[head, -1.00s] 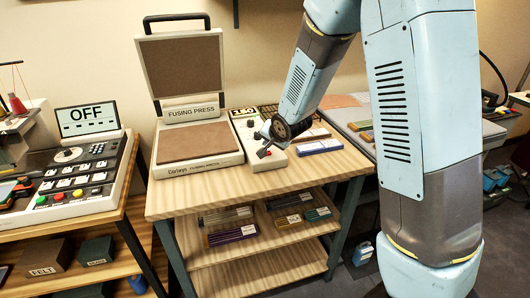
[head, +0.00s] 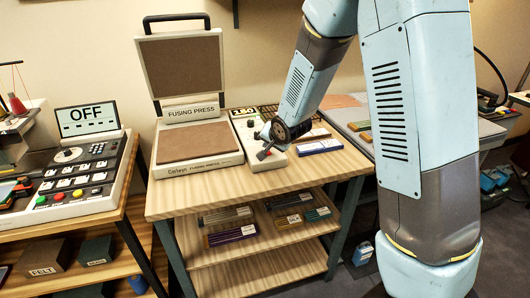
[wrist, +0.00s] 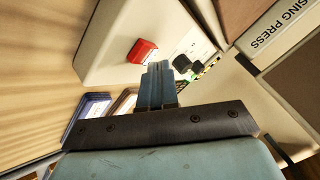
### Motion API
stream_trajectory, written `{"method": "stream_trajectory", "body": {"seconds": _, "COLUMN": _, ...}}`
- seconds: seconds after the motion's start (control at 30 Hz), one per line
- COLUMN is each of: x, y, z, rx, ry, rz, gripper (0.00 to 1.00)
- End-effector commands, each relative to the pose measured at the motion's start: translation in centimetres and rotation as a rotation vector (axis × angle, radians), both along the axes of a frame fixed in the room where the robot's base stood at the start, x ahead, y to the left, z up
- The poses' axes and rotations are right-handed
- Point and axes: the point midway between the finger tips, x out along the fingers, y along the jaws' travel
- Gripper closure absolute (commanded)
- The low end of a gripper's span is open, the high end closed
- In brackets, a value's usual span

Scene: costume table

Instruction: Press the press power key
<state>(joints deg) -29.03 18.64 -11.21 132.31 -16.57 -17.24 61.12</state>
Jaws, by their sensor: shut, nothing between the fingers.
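The fusing press (head: 200,144) stands on the wooden table with its lid up. A narrow pale control box (head: 246,136) stands to its right, with a small lit display (head: 243,112) and dark knobs. In the wrist view, a red key (wrist: 142,50) sits on the pale box near its end; no label on it is readable. My gripper (head: 263,154) is shut and empty, over the near end of the box. In the wrist view my fingertips (wrist: 158,66) appear just beside the red key; I cannot tell whether they touch anything. In the head view the gripper hides the key.
At left, a console (head: 80,178) has several buttons and a screen (head: 89,119) reading OFF. Blue (head: 319,146) and brown packs lie right of the control box. Shelves (head: 262,262) below hold several packs. The table's front strip is bare.

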Motion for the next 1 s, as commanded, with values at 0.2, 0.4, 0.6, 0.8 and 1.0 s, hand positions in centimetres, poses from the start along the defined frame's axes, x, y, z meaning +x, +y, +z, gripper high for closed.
{"method": "stream_trajectory", "body": {"seconds": 0.2, "x": 0.00, "y": 0.00, "z": -0.18, "rx": 0.000, "ry": 0.000, "rz": 0.000, "gripper": 1.00}}
{"method": "stream_trajectory", "body": {"seconds": 0.4, "x": 0.00, "y": 0.01, "z": -0.37, "rx": 0.000, "ry": 0.000, "rz": 0.000, "gripper": 1.00}}
{"method": "stream_trajectory", "body": {"seconds": 0.6, "x": 0.00, "y": 0.02, "z": -0.58, "rx": 0.000, "ry": 0.000, "rz": 0.000, "gripper": 1.00}}
{"method": "stream_trajectory", "body": {"seconds": 0.8, "x": 0.00, "y": 0.02, "z": -0.78, "rx": 0.001, "ry": 0.000, "rz": -0.001, "gripper": 1.00}}
{"method": "stream_trajectory", "body": {"seconds": 1.0, "x": -0.01, "y": 0.02, "z": -0.98, "rx": 0.001, "ry": 0.001, "rz": 0.000, "gripper": 1.00}}
